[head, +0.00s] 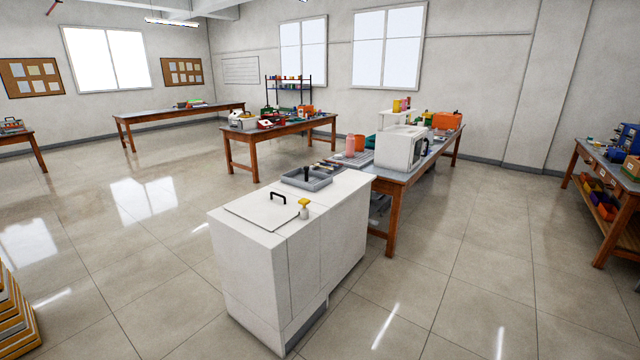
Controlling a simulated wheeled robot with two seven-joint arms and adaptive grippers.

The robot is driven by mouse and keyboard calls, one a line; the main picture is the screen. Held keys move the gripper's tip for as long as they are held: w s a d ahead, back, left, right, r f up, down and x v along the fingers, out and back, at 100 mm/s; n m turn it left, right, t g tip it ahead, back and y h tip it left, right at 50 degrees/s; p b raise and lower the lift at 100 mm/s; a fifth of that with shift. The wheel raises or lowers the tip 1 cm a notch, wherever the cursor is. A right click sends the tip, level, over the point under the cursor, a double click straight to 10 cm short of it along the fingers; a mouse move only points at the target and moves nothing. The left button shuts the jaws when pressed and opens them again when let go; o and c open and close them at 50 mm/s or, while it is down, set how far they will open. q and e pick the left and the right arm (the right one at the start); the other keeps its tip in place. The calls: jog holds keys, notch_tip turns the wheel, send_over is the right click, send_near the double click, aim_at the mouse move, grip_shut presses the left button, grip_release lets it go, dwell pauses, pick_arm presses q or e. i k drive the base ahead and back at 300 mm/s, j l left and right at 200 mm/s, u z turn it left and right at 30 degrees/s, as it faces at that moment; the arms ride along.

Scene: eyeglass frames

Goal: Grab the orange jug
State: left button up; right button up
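An orange upright container (360,142) stands on the wooden-legged table behind the white cabinet, left of a white microwave-like box (400,147). A pinkish cylinder (350,146) stands against its left side in the picture. A larger, boxy orange object (447,120) sits at the far end of the same table. Another orange item (306,110) is on the middle table. All are small and far off, so I cannot tell which one is the jug. Neither of my grippers is in view.
A cluttered workbench (605,180) is at the right. Yellow-edged steps (15,318) are at lower left. Open tiled floor lies on both sides.

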aim_at(359, 139)
jog(key=i+l+z, duration=0.3)
jog(key=i+z, duration=0.3)
jog(key=i, duration=0.15)
jog(key=i+l+z, duration=0.1)
jog(key=i+z, duration=0.2)
jog(key=i, duration=0.5)
jog(key=i+l, duration=0.1)
jog(key=i, duration=1.5)
jog(key=i+l+u, duration=0.1)
jog(key=i+u, duration=0.25)
jog(key=i, duration=0.15)
jog(key=i+l+u, duration=0.2)
jog(key=i+u, duration=0.15)
jog(key=i+l+u, duration=0.35)
jog(key=i, duration=0.2)
jog(key=u, duration=0.2)
